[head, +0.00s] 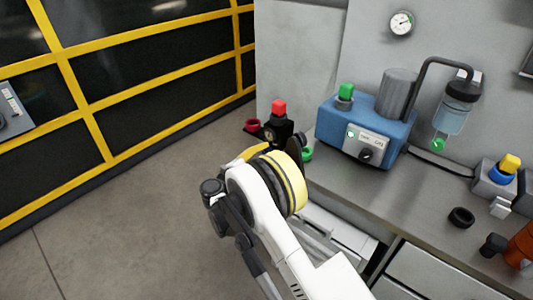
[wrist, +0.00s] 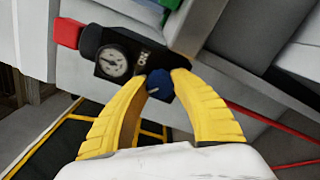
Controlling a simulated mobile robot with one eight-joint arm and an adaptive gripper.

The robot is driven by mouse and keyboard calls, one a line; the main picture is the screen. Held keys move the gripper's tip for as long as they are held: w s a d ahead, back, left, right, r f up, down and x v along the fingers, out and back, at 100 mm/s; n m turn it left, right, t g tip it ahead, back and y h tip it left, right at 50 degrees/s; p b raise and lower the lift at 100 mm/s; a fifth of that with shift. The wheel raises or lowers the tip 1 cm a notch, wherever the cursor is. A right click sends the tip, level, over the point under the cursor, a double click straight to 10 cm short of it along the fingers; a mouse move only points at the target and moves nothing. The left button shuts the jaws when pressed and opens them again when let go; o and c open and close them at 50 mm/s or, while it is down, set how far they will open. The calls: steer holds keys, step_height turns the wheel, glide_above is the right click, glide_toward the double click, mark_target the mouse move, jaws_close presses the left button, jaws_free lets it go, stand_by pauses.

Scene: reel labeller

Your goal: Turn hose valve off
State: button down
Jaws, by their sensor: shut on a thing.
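A black valve unit with a red top (head: 278,124) stands at the left end of the grey bench in the head view. In the wrist view the black unit (wrist: 108,43) has a round white gauge (wrist: 112,61), a small white label and a blue knob (wrist: 158,84). My gripper (wrist: 160,79) has its yellow fingers curved around the blue knob, one on each side, shut on it. In the head view my gripper (head: 254,152) is at the front of the black unit, mostly hidden by my wrist. I cannot read the knob's setting.
A blue machine (head: 365,132) with a green knob and grey cylinder stands right of the unit on the bench (head: 400,185). A red ring (head: 252,126) and a green ring (head: 307,154) are close to the unit. A yellow-framed dark barrier (head: 130,98) is at left, with open floor before it.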

steer(key=c, duration=1)
jaws_free()
steer(key=shift+a, duration=0.1)
steer(key=v, duration=1.2)
